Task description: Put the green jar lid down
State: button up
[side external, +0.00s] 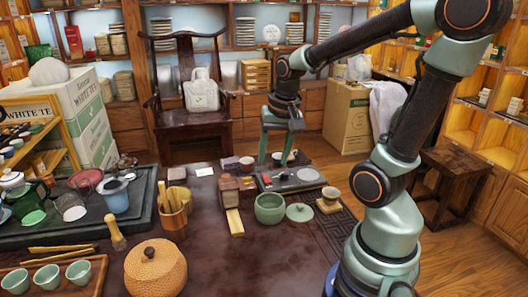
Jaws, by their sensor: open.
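The green jar lid (300,212) lies on the dark table, just right of the green jar (270,208). It looks flat, with a small knob on top. The jar stands upright and uncovered. My gripper (275,162) points down with its two fingers apart, behind the jar and lid and away from both. The fingertips are near the far edge of a dark grey tray (265,185). Small cups show around the fingertips. I cannot tell whether the fingers touch anything there.
A wooden box (229,188) is left of the jar. A woven round pot (155,268) and a wooden tool holder (174,212) stand further left.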

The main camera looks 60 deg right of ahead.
jog(key=a+r+n+t, duration=0.1)
jog(key=a+r+n, duration=0.1)
jog(key=a+n, duration=0.3)
jog(key=a+r+n+t+y, duration=0.1)
jog(key=a+r+n+t, duration=0.1)
jog(key=a+n, duration=0.3)
jog(key=shift+w+a+r, duration=0.25)
jog(key=shift+a+r, duration=0.5)
jog(key=shift+r, duration=0.05)
